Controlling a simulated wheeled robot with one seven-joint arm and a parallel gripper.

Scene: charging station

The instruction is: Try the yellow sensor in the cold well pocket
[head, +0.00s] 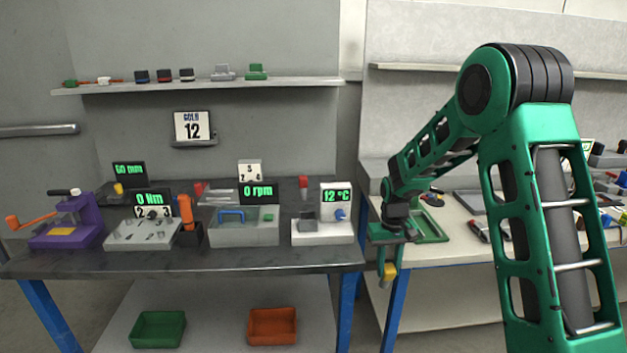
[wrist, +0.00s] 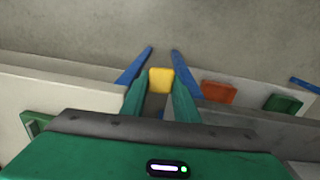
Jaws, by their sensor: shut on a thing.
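My gripper (head: 388,262) is shut on the yellow sensor (head: 389,274), in front of the gap between the two benches and right of the cold well. In the wrist view the yellow sensor (wrist: 161,80) sits between the two green fingers (wrist: 160,92), with bare floor beyond it. The cold well (head: 322,233) is a white unit at the right end of the dark bench, with a "12 °C" display, a grey block and a blue knob. Its pocket cannot be made out from here. The gripper and sensor are apart from it.
The dark bench (head: 100,262) also carries a purple press (head: 67,222), a "0 Nm" plate (head: 143,233) and a "0 rpm" bath (head: 240,226). A sign (head: 192,127) with "12" hangs above. Green (head: 158,329) and orange (head: 272,326) bins sit below. A pale bench (head: 462,252) stands right.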

